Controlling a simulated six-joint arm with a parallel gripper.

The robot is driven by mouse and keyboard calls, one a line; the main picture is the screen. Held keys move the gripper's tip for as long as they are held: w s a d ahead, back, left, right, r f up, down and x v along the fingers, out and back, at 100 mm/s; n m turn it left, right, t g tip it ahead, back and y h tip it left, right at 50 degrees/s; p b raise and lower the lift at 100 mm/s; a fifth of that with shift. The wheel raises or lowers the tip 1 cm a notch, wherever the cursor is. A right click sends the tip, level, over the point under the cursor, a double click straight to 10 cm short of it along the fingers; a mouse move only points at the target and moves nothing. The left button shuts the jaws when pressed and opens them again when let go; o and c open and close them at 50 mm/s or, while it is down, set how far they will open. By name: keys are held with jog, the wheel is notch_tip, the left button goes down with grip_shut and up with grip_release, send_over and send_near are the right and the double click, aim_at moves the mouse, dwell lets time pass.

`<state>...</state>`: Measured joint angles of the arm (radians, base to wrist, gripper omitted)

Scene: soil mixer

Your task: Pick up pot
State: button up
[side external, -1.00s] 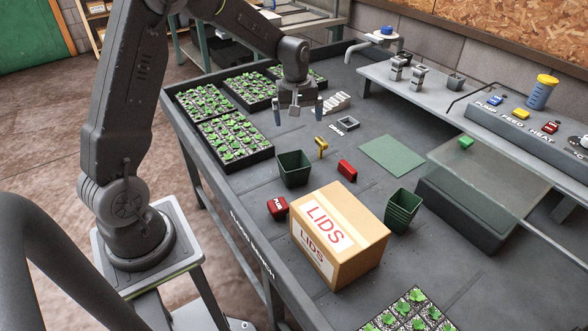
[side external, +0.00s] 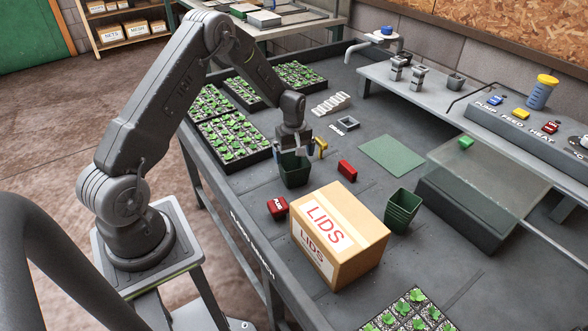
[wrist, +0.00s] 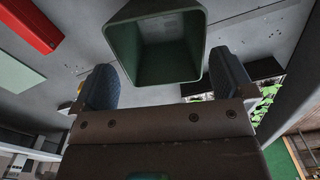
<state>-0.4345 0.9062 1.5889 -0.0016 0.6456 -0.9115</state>
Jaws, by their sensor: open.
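The dark green square pot (side external: 294,172) stands upright on the bench, left of the middle. In the wrist view its open mouth (wrist: 155,48) shows at the top centre, and it looks empty. My gripper (side external: 296,150) is just above the pot, pointing down, with its fingers apart. In the wrist view the two fingers (wrist: 165,80) are below the pot's rim in the picture, one towards each side, with nothing held between them. Whether a finger touches the rim cannot be told. A stack of green pots (side external: 402,212) stands to the right of the box.
A cardboard LIDS box (side external: 340,240) stands in front of the pot. A red block (side external: 277,207), another red block (side external: 347,171) and a yellow piece (side external: 321,147) lie close by. Seedling trays (side external: 234,138) fill the back left. A green mat (side external: 391,156) lies flat to the right.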

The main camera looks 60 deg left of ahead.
aim_at(294, 167)
jog(key=shift+f, duration=2.65)
jog(key=shift+f, duration=0.25)
jog(key=c, duration=0.5)
jog(key=shift+c, duration=0.2)
